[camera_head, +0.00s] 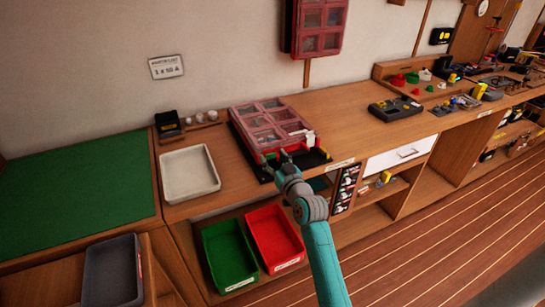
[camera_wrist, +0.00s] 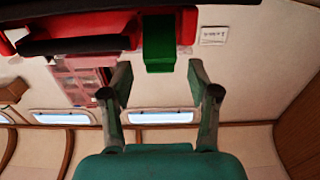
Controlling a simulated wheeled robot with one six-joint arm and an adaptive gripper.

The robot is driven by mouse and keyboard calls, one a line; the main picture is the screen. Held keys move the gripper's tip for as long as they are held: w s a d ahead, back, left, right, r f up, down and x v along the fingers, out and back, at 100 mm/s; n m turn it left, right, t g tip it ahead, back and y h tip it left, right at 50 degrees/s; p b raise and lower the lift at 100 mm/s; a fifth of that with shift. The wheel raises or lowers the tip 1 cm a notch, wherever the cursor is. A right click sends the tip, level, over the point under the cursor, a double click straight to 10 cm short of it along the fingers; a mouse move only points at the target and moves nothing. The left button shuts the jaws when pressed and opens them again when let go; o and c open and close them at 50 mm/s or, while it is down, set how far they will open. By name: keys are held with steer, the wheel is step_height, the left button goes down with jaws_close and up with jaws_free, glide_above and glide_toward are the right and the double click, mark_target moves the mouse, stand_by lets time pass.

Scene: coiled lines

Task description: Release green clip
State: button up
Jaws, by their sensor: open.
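The green clip (camera_wrist: 159,43) is a small block in the wrist view, set against the edge of a red part (camera_wrist: 110,22) with a dark strip. My gripper (camera_wrist: 157,80) is open, and its two fingers stand to either side below the clip in that picture, with a gap and nothing held. In the head view my gripper (camera_head: 281,157) is at the front edge of the red case (camera_head: 262,127) with clear pink compartments on the bench. I cannot make out the clip for sure in the head view.
A white tray (camera_head: 189,174) lies left of the case. Green (camera_head: 229,256) and red (camera_head: 274,238) bins sit below the bench front. A dark device (camera_head: 395,108) stands to the right, with bare bench between it and the case. Another case (camera_head: 319,28) hangs on the wall.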

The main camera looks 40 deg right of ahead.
steer(key=shift+w+d, duration=0.15)
steer(key=shift+w, duration=0.45)
jaws_close()
steer(key=shift+s+f, duration=0.15)
steer(key=shift+f, duration=0.05)
steer(key=shift+s+f+t, duration=0.1)
steer(key=shift+t, duration=0.6)
jaws_free()
